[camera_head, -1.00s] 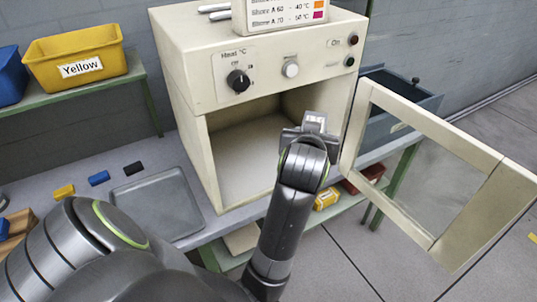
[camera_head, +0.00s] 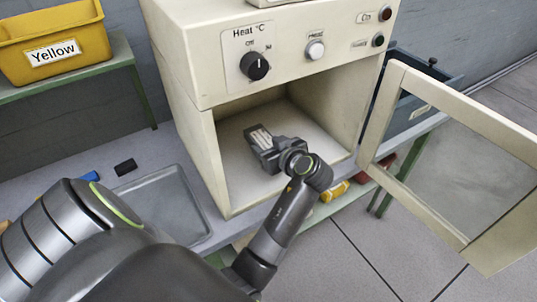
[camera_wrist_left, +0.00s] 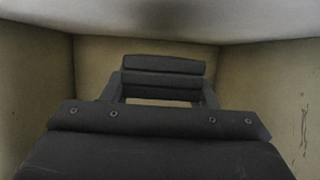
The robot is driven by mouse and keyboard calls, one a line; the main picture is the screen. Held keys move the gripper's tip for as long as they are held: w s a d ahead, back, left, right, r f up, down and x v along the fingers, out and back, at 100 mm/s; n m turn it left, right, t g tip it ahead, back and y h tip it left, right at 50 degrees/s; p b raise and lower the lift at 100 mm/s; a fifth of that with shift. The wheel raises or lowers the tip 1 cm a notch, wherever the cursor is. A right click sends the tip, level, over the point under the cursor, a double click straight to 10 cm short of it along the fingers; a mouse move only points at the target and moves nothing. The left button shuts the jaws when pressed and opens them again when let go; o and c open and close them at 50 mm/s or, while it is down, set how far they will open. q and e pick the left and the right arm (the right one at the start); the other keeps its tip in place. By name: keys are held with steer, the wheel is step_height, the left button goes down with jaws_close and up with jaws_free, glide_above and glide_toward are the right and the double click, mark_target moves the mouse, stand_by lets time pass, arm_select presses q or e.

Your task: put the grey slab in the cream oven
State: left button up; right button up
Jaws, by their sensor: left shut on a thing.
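The cream oven (camera_head: 200,97) stands on the bench in the head view, its door (camera_head: 381,120) swung open to the right. My left gripper (camera_head: 262,140) is inside the open chamber, over the light floor, and is shut on the grey slab. The slab is mostly hidden by the fingers, and I cannot make out its outline. In the left wrist view the gripper (camera_wrist_left: 162,80) shows dark, with the cream chamber walls on both sides and a pale surface above. My right gripper is not in view.
A grey tray (camera_head: 165,208) lies on the bench left of the oven, beside a black block (camera_head: 125,167) and a blue block (camera_head: 90,176). A yellow bin (camera_head: 50,45) stands on a green shelf. The chamber's side walls and open door flank my arm.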

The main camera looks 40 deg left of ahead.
arm_select(q)
step_height(320, 180, down, 3)
steer(key=shift+a+r, duration=0.1)
steer(key=shift+r, duration=0.05)
steer(key=shift+f, duration=0.45)
steer(key=o, duration=1.1)
steer(key=shift+o, duration=0.2)
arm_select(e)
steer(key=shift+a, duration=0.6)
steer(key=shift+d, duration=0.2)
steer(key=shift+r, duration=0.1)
